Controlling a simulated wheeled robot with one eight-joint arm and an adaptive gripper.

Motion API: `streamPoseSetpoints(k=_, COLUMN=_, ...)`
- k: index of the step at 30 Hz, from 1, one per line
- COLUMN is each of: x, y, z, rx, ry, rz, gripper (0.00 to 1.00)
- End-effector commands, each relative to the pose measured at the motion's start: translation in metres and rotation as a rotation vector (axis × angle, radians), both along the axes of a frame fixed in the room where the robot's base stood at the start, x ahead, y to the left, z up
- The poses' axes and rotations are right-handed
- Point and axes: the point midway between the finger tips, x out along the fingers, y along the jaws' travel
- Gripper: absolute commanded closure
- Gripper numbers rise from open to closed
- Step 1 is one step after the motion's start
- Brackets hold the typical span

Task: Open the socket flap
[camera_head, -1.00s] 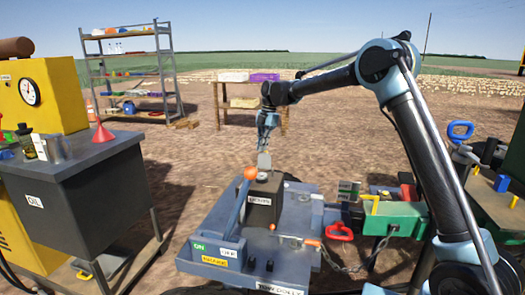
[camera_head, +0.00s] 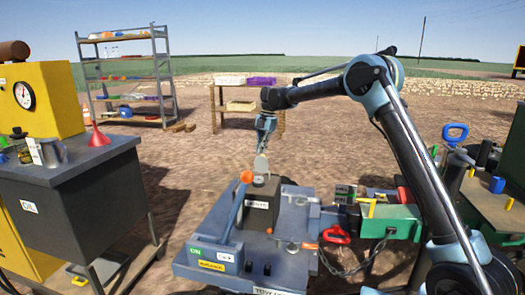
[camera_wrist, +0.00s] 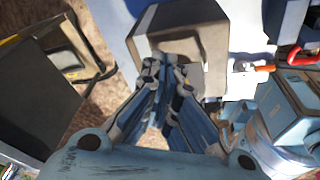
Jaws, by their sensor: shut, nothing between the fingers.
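A dark box (camera_head: 261,208) with a white label stands on the blue-grey tow dolly (camera_head: 210,235). A small pale grey plate (camera_head: 261,164) stands up at the top of the box, right below my gripper (camera_head: 263,148). I cannot tell whether this plate is the socket flap. In the wrist view my gripper (camera_wrist: 164,72) is shut and empty, its fingertips at the near edge of the box (camera_wrist: 190,22). Whether they touch it is unclear. The fingers hide part of the box's near face.
A lever with an orange knob (camera_head: 246,177) rises just left of the box. A grey oil cabinet (camera_head: 75,205) stands at the left. Open dirt lies behind the dolly.

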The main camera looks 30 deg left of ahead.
Motion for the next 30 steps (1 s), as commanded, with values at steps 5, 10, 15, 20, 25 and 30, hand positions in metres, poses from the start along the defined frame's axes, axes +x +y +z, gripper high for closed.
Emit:
streamPoseSetpoints(k=5, x=0.0, y=0.0, z=0.0, rx=0.0, ry=0.0, rz=0.0, gripper=1.0)
streamPoseSetpoints(k=10, x=0.001, y=0.0, z=0.0, rx=0.0, ry=0.0, rz=-0.001, gripper=1.0)
streamPoseSetpoints(k=15, x=0.001, y=-0.001, z=0.001, rx=0.0, ry=0.0, rz=-0.001, gripper=1.0)
streamPoseSetpoints(k=20, x=0.001, y=-0.001, z=0.007, rx=0.0, ry=0.0, rz=-0.002, gripper=1.0)
streamPoseSetpoints(k=25, x=0.001, y=-0.001, z=0.014, rx=0.0, ry=0.0, rz=-0.002, gripper=1.0)
streamPoseSetpoints(k=30, x=0.001, y=-0.001, z=0.017, rx=0.0, ry=0.0, rz=-0.002, gripper=1.0)
